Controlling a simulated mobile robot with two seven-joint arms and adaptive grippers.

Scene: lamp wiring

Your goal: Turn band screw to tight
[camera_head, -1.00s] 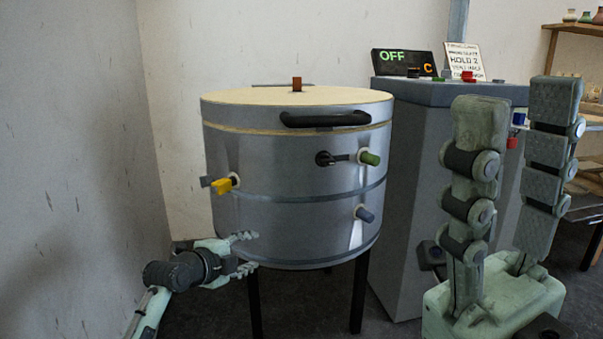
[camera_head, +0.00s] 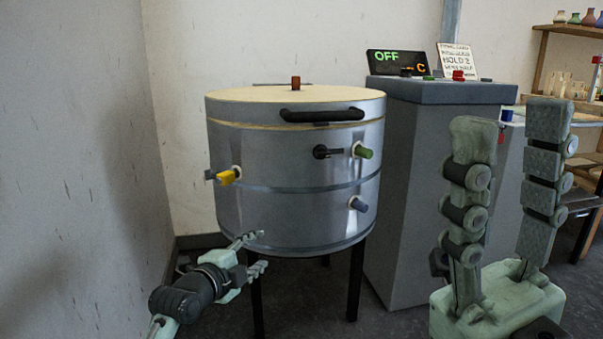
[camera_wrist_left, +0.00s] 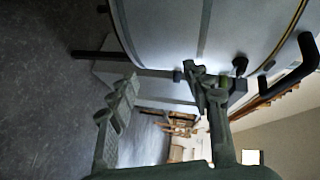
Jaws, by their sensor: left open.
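A grey round kiln (camera_head: 290,215) with a pale lid stands on black legs. I cannot tell which of these is the band screw. My left gripper (camera_head: 255,252) is open and empty, low at the kiln's front left, below the yellow fitting. In the left wrist view its fingers (camera_wrist_left: 160,88) are spread, with the kiln wall beyond. My right gripper (camera_head: 510,115) has its fingers apart, empty, in the right foreground.
A black handle (camera_head: 322,115) juts from the kiln's upper front. A grey cabinet (camera_head: 410,210) with a display reading OFF (camera_head: 395,63) stands to the right. A wall (camera_head: 70,150) closes in on the left. Shelves (camera_head: 570,32) stand at far right.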

